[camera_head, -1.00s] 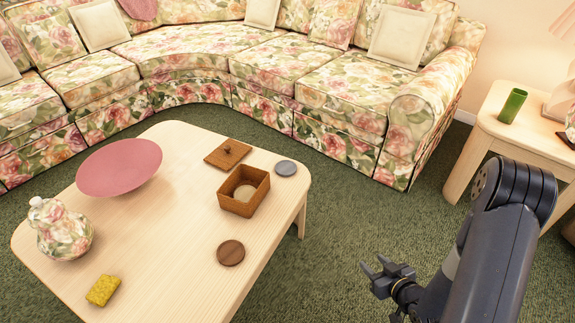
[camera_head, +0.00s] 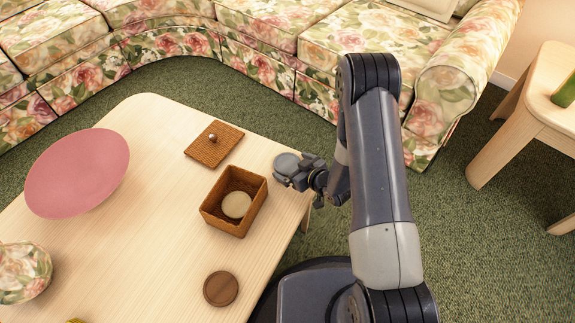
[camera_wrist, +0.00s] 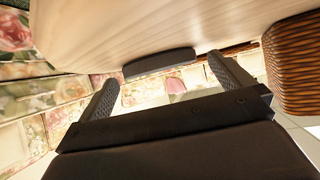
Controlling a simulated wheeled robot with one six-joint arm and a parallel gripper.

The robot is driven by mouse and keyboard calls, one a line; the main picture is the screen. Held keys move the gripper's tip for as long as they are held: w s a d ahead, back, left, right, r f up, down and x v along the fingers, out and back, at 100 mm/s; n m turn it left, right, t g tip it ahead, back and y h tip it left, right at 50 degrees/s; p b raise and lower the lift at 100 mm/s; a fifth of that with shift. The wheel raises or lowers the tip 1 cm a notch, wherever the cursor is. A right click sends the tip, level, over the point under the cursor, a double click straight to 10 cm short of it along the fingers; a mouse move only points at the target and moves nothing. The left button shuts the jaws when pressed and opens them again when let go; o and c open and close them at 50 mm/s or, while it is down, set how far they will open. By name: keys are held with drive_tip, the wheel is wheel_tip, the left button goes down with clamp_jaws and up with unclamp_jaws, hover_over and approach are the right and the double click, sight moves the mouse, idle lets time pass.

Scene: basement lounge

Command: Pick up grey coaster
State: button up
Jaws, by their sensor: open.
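The grey coaster (camera_head: 286,161) lies flat near the right edge of the pale wooden table (camera_head: 160,250). My gripper (camera_head: 291,170) is at that edge, open, with its fingers at the near side of the coaster and hiding part of it. In the wrist view the coaster (camera_wrist: 160,63) shows as a dark, thin edge-on band on the table surface. My two fingers (camera_wrist: 166,74) stand on either side of it, with the band at or just beyond their tips. I cannot tell whether they touch it.
A woven box (camera_head: 235,203) with a pale round piece inside stands close left of my gripper. Its lid (camera_head: 214,144) lies behind it. A brown coaster (camera_head: 221,288), pink dish (camera_head: 78,172) and floral jar (camera_head: 22,272) are also on the table. The sofa (camera_head: 270,40) is behind.

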drive_tip(key=shift+w+a+f, duration=0.25)
drive_tip(key=c, duration=0.9)
drive_tip(key=shift+r, duration=0.15)
